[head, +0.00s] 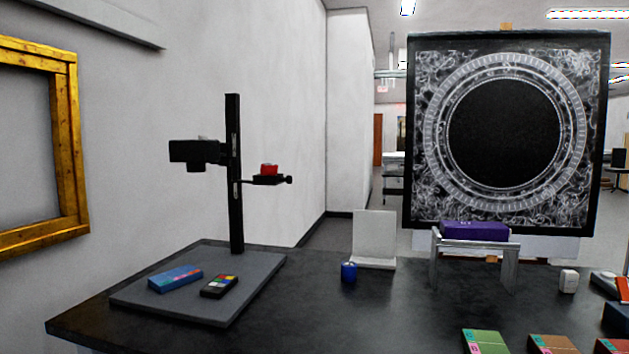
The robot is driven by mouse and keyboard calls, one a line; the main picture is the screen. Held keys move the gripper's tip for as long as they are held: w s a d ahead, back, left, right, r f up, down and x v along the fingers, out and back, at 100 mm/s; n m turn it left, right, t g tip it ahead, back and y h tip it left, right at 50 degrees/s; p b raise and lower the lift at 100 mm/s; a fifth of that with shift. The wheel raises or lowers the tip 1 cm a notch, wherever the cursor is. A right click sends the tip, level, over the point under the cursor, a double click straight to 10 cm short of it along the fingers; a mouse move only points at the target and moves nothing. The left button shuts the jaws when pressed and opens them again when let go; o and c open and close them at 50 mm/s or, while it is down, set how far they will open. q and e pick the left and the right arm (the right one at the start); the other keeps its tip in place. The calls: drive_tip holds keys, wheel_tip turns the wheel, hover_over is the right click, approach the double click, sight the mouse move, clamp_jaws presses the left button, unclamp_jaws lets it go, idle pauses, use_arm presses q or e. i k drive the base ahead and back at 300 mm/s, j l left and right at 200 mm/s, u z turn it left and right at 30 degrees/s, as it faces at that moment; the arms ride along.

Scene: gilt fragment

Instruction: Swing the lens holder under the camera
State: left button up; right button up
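A black copy stand rises from a grey baseboard (135,294) on the dark table. Its upright column (234,200) carries a black camera (197,151) on an arm reaching left, with the lens pointing down. Lower on the column, the lens holder (266,181) sticks out to the right, with a red piece (268,169) on top and a small knob at its end. The holder is on the opposite side of the column from the camera, not beneath it. Neither of my grippers is in view.
Right of the stand are a blue jar (348,272), a white angled stand (375,235) and a purple block (475,231) on a metal rest. Coloured boxes (486,342) line the front right.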

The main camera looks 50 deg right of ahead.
sight(258, 180)
drive_tip(key=z, duration=1.3)
